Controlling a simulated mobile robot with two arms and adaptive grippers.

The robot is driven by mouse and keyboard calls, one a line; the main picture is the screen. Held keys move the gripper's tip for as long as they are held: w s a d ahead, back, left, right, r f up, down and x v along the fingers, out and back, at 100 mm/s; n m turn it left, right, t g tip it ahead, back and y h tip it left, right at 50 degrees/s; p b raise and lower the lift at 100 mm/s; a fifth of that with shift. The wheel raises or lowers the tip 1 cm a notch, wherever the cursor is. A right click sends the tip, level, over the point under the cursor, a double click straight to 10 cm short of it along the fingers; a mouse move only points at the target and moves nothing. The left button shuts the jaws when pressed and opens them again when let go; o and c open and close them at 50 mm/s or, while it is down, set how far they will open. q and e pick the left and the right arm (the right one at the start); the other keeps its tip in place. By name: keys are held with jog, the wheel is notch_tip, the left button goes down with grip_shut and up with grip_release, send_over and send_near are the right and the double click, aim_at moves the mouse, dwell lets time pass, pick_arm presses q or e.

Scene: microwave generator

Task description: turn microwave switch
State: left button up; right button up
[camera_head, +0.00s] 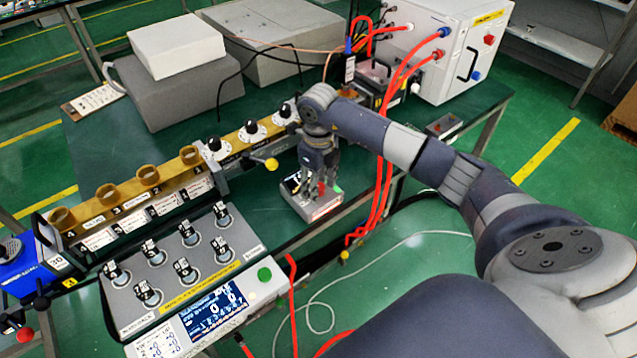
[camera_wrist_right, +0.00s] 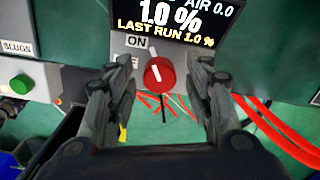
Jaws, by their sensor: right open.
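A small box (camera_head: 318,210) with a screen sits on the table's near right part, below my right gripper (camera_head: 319,180). In the right wrist view its lit screen (camera_wrist_right: 172,20) reads "1.0 %" and "LAST RUN 1.0 %". A round red switch knob (camera_wrist_right: 159,74) with a white pointer line is on the panel by the "ON" label (camera_wrist_right: 137,41). The pointer tilts up and slightly left, towards that label. My right gripper is open, its fingers on either side of the knob with visible gaps. Contact is not seen. My left gripper is out of view.
A grey panel (camera_head: 240,258) of switches stands at front left, with a row of brass rings (camera_head: 148,175) behind it. A white cabinet (camera_head: 455,40) stands at back right. Red cables (camera_head: 385,170) hang close to my right arm. Grey boxes (camera_head: 180,90) occupy the back left.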

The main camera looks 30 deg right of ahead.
jog(key=c, duration=1)
jog(key=shift+c, duration=0.2)
jog(key=shift+d+f+n+b, duration=0.1)
jog(key=shift+f+n+b, duration=0.05)
jog(key=shift+n+b, duration=1)
jog(key=n+b, duration=0.2)
jog(key=n, duration=0.1)
jog(key=shift+n+b, duration=0.3)
jog(key=shift+n, duration=0.05)
jog(key=n+b, duration=0.2)
jog(key=n, duration=0.1)
jog(key=shift+n+b, duration=0.6)
jog(key=shift+n, duration=1.1)
